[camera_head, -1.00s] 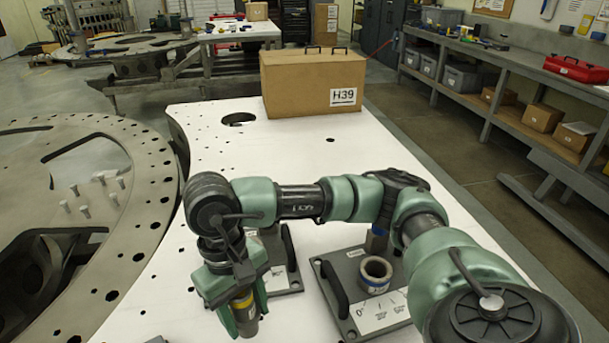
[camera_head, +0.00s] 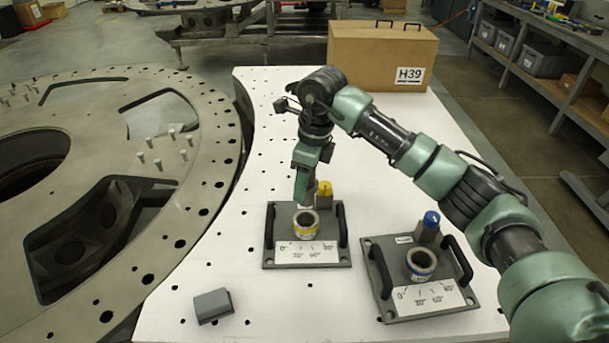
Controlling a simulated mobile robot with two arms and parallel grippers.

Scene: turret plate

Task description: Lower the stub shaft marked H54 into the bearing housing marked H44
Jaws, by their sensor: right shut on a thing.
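My right gripper (camera_head: 304,194) points down, just above and behind the yellow-ringed bearing housing (camera_head: 306,224) on the left grey plate. It is shut on the stub shaft, which the fingers almost wholly hide now; its yellow band showed earlier. The housing's dark bore is open at the top, and I cannot tell whether the shaft tip touches it. A second bearing housing (camera_head: 421,264), blue-ringed, stands on the right grey plate. I cannot read H54 or H44 on any part. My left gripper is not in view.
A yellow-topped post (camera_head: 324,190) stands close beside the gripper, and a blue-topped post (camera_head: 431,222) on the right plate. Both plates have black handles. A grey block (camera_head: 212,305) lies at front left. The box marked H39 (camera_head: 375,58) stands behind; white table between is clear.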

